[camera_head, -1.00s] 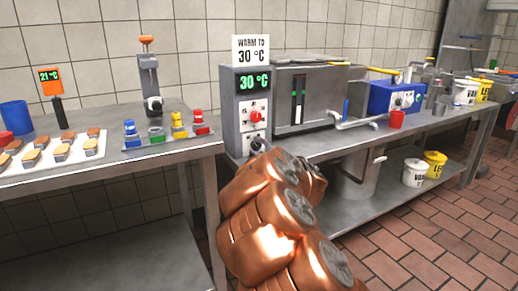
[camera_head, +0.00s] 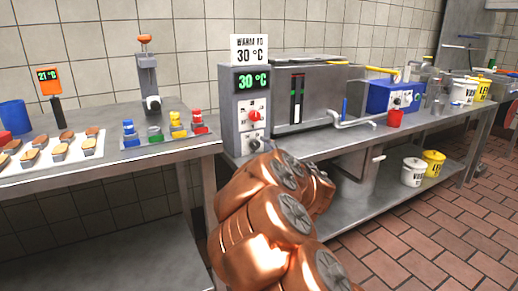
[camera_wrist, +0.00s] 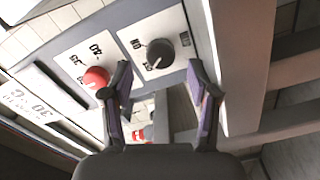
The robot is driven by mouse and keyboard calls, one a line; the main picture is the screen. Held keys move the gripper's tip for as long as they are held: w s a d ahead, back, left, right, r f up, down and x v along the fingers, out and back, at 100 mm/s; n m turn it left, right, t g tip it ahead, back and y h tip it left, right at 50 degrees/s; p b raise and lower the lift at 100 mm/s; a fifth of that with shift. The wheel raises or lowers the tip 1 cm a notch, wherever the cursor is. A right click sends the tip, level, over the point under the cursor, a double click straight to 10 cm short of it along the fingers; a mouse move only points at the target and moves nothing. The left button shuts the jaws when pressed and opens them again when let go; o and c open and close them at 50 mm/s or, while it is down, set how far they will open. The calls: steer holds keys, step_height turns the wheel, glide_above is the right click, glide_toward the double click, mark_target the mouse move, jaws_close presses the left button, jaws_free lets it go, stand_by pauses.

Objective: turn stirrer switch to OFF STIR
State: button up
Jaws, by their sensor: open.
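The stirrer switch looks to be the dark round knob (camera_wrist: 160,52) on a white label plate in the wrist view; its lettering is sideways and too small to read surely. In the head view it shows as the lower knob (camera_head: 254,144) on the grey control box (camera_head: 238,112). My gripper (camera_wrist: 158,68) is open, one finger to each side of the knob's line in the wrist view. The fingers look empty, and I cannot tell whether they touch the knob. In the head view my copper-coloured arm hides most of the gripper.
A red knob (camera_wrist: 96,77) sits beside the dark knob, close to my left finger. The box display (camera_head: 252,80) reads 30 °C, under a "WARM TO 30 °C" sign (camera_head: 250,49). A metal tank (camera_head: 330,85) stands right of the box; a tray (camera_head: 85,158) of cakes lies left.

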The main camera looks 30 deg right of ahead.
steer(key=s, duration=0.8)
steer(key=shift+s+a, duration=0.25)
steer(key=shift+a, duration=0.15)
steer(key=s+d+r+m+g+h+p, duration=0.1)
steer(key=s+r+m+g+h+p, duration=0.2)
steer(key=r+m+p, duration=0.35)
steer(key=s+r+m+g+h+p, duration=0.3)
steer(key=r+m+g+h+p, duration=0.1)
steer(key=r+p, duration=0.4)
steer(key=s+a+r+g+y+p, duration=0.2)
steer(key=s+a+p, duration=0.4)
steer(key=s+a, duration=0.3)
steer(key=s+a+r+m+g+y+p, duration=0.1)
steer(key=s+a+r+g+y+p, duration=0.1)
steer(key=s+a+g+p, duration=0.4)
steer(key=s+a+r+m+g+y+p, duration=0.1)
steer(key=s+a+g+y+p, duration=0.3)
steer(key=s+a+p, duration=0.4)
steer(key=s+a+r, duration=0.1)
steer(key=s+a, duration=0.4)
steer(key=s, duration=0.1)
steer(key=shift+s+r+g+y, duration=0.25)
steer(key=shift+g+y, duration=0.05)
steer(key=shift+g, duration=0.1)
steer(key=shift+m, duration=0.25)
